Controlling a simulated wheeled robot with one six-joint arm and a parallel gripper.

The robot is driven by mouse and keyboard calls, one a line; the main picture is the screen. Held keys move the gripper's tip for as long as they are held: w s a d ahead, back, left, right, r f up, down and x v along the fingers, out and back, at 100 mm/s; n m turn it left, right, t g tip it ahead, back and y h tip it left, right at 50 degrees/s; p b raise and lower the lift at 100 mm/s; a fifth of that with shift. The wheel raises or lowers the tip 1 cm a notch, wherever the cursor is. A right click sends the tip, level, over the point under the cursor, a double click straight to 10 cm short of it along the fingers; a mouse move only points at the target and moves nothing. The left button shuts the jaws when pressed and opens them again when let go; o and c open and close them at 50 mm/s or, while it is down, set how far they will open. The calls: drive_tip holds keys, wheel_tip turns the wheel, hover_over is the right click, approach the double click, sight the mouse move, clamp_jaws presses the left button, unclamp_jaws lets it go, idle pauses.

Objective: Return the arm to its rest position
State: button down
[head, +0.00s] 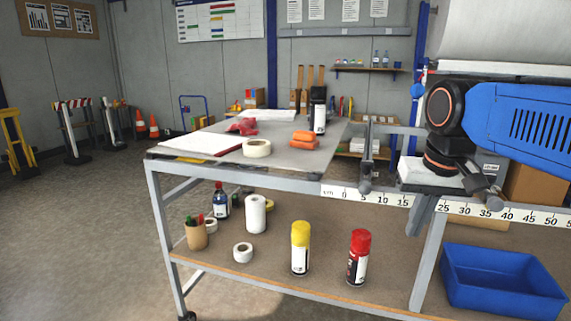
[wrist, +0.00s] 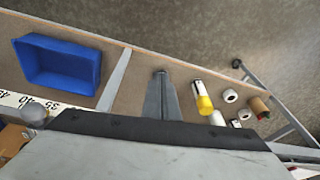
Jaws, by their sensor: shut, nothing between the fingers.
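My blue arm (head: 530,122) reaches in from the right in the head view. It ends in a dark wrist joint with orange rings. My gripper (head: 474,174) shows as dark parts below this wrist, near the bench's front edge; it is shut with nothing held, and its fingertips are hard to make out. A pale plate (head: 432,174) lies just under the wrist, and I cannot tell whether they touch. In the wrist view a pale surface with a black edge strip (wrist: 150,130) fills the bottom, and I see no fingertips there.
The bench (head: 330,165) holds orange pieces (head: 303,139), a tape roll (head: 257,148) and a board. A clamp post (head: 367,160) stands left of the wrist. Below are a yellow-capped can (head: 300,250), a red can (head: 358,258) and a blue bin (head: 500,283). Floor at left is open.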

drive_tip(key=s+d+f+n+t, duration=0.1)
drive_tip(key=s+d+f+t, duration=0.1)
drive_tip(key=s+f, duration=1)
wheel_tip(320, 180, down, 4)
drive_tip(key=shift+s+d+f, duration=0.15)
drive_tip(key=shift+d+f, duration=0.05)
drive_tip(key=shift+d, duration=0.15)
